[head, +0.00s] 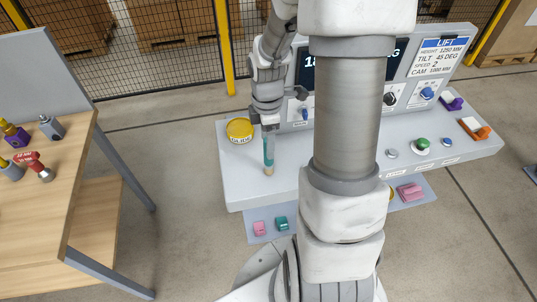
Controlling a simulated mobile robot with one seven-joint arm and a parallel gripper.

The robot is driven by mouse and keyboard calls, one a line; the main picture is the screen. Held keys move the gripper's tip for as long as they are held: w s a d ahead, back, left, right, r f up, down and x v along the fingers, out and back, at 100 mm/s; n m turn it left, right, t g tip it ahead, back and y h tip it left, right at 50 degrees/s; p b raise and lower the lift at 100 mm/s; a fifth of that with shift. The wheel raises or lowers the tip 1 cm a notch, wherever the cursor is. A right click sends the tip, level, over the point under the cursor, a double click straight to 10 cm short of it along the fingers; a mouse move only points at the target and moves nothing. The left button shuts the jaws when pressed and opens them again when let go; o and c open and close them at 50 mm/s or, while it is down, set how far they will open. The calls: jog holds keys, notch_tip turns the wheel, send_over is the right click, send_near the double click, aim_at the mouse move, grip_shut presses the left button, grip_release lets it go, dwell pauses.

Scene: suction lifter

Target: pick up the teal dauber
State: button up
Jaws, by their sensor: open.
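The jaws are open. The fingers are small here and partly merge with the teal part, so I cannot tell whether they touch it.
The lift panel with display, knobs and a label (437,57) rises behind. Buttons (422,144) line the console's right side. Pink and teal blocks (281,223) lie on a low grey-blue mat in front. A wooden bench (70,190) with tools stands left. My arm hides the console's middle.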

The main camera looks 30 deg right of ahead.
send_over(268, 171)
jog(key=w, duration=0.1)
jog(key=f, duration=0.4)
jog(key=shift+d+f, duration=0.1)
jog(key=shift+d, duration=0.25)
grip_shut()
